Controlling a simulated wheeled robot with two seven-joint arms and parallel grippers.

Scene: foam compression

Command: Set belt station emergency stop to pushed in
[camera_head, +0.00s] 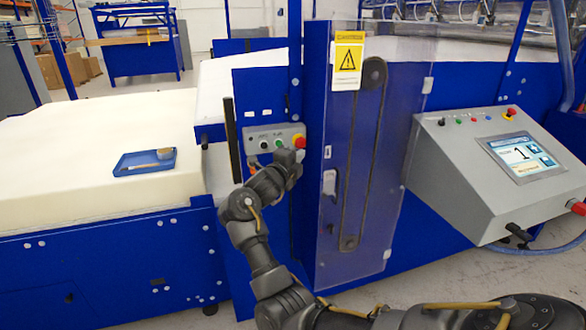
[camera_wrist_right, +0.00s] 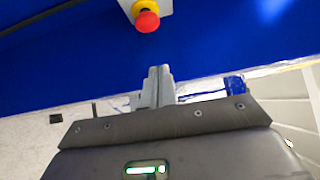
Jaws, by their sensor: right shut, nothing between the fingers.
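The belt station emergency stop (camera_head: 299,141) is a red mushroom button on a yellow collar. It sits at the right end of a small grey control box (camera_head: 264,137) on the blue machine frame. In the right wrist view the red button (camera_wrist_right: 147,20) shows at the top, beyond the fingertips. My right gripper (camera_head: 292,158) is just below the button. Its fingers (camera_wrist_right: 158,72) are shut and empty, with a visible gap to the button in the wrist view. Whether the button is pushed in I cannot tell. My left gripper is not in view.
A clear guard panel (camera_head: 343,215) with a warning sign (camera_head: 347,62) stands right of the box. A grey console (camera_head: 470,170) with a screen has another red button (camera_head: 510,113). A blue tray (camera_head: 145,162) lies on the foam block (camera_head: 60,205).

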